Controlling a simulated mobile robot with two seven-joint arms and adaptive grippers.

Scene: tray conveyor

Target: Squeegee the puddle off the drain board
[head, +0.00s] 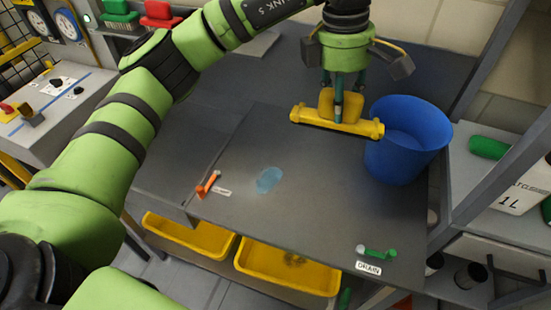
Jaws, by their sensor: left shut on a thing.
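My left gripper (345,92) is shut on the yellow squeegee (313,116), gripping its block-shaped handle. The squeegee's long bar lies crosswise below the fingers, with a dark strip along its lower edge. It is at the far part of the drain board (300,215), beside the blue bucket; I cannot tell whether it touches the board. The light-blue puddle (269,179) lies on the board, nearer to me and left of the squeegee. A label reading DRAIN (369,268) sits at the board's near right edge by a green piece (378,252). My right gripper is not in view.
The blue bucket (400,155) stands close to the squeegee's right end. An orange piece (207,184) is at the board's left edge. Yellow bins (268,290) sit below. A white 1 L container (520,190) is on the right shelf. The board's middle is otherwise clear.

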